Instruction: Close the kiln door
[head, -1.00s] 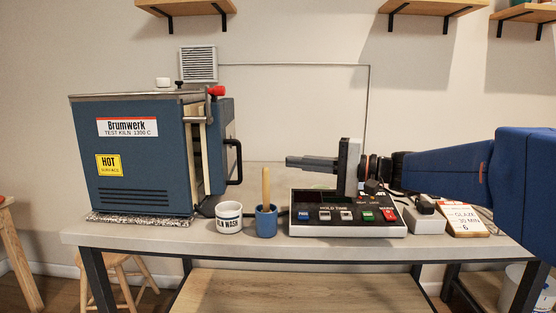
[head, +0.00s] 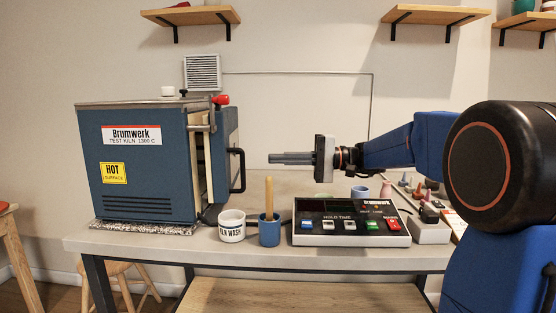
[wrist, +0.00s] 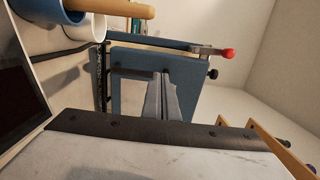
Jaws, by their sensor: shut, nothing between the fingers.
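The blue kiln (head: 140,190) stands at the left of the bench. Its door (head: 229,140) is on the right side, slightly ajar, with a gap along the pale edge. A black handle (head: 239,170) sticks out from the door. A latch lever with a red knob (head: 221,100) is at the top. My gripper (head: 270,159) is shut and empty, pointing left, a short way right of the handle and apart from it. In the wrist view the door (wrist: 195,75) lies beyond my gripper (wrist: 163,78), and the red knob also shows (wrist: 228,53).
A white cup (head: 231,228) and a blue cup with a wooden stick (head: 269,230) stand before the door. A control box (head: 350,231) sits below my arm. Small pots (head: 386,189) stand behind it. The space between gripper and door is clear.

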